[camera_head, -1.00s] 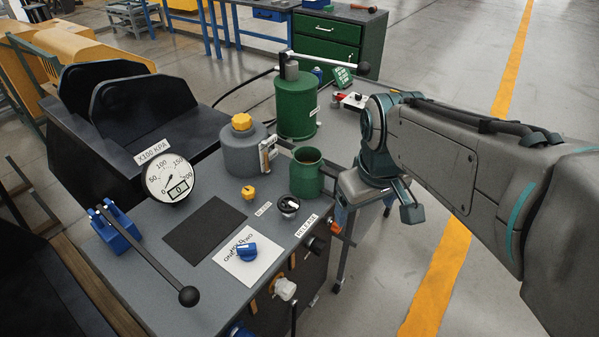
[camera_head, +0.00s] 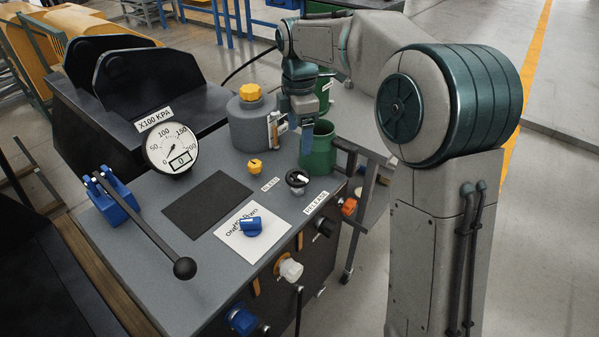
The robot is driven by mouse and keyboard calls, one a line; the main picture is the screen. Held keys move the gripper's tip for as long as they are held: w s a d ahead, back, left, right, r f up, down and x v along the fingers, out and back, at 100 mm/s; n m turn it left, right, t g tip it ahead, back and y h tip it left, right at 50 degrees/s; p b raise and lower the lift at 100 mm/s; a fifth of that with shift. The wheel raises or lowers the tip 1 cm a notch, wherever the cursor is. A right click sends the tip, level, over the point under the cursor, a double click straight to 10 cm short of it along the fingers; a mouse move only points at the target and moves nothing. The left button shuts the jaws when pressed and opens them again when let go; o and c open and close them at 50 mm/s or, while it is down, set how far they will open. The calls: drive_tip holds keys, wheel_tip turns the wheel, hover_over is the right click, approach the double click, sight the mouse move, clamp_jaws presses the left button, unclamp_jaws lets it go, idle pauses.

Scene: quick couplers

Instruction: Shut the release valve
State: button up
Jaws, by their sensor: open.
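The release valve (camera_head: 297,180) has a round black handle on a pale metal body. It stands on the grey bench top, just left of the "RELEASE" label (camera_head: 316,203). I cannot tell from its handle whether it is open or shut. My gripper (camera_head: 304,140) points down, behind the valve and apart from it, in front of the green cup (camera_head: 319,155) as seen here. It is open, and I see nothing held in it. The fingers are small and partly blend with the cup.
A blue knob (camera_head: 251,227) sits on a white card. More knobs line the front panel. The dark mat (camera_head: 208,204) is bare.

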sight(300, 175)
wheel_tip(300, 175, down, 12)
drive_tip(key=shift+f+b, duration=0.1)
drive_tip(key=shift+b, duration=0.55)
drive_tip(key=c, duration=1)
